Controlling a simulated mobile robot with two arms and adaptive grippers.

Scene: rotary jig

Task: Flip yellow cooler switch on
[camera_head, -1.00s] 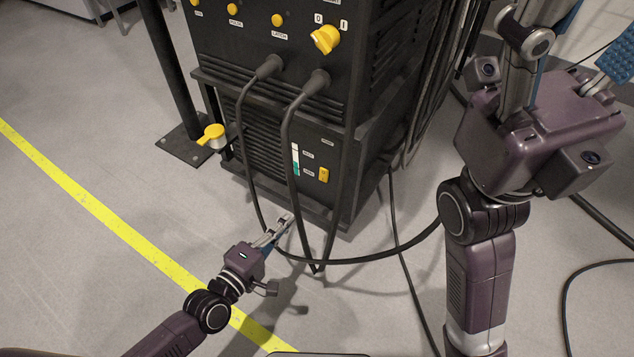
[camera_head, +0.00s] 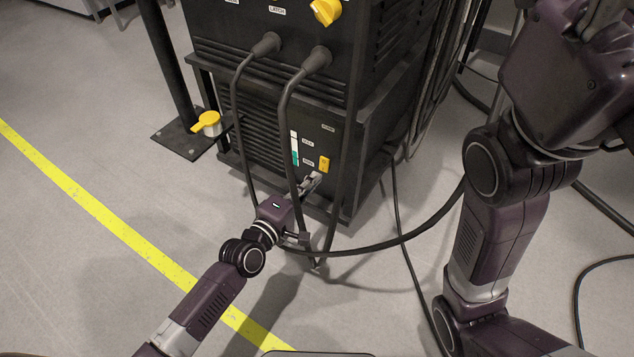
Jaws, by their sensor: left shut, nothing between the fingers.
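My left gripper (camera_head: 315,178) is shut and empty. Its fingertips are just below and slightly left of the switch, close to the panel; whether they touch anything I cannot tell. The switch is not covered by the gripper. My right arm (camera_head: 490,200) stands at the right, and its gripper fingers are not clearly seen at the top edge.
Two thick black cables (camera_head: 287,110) hang down the machine front, close to my left gripper. A yellow rotary knob (camera_head: 325,11) is higher on the machine. A yellow-capped fitting (camera_head: 207,123) is at the left by a black post. Cables lie on the floor at right.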

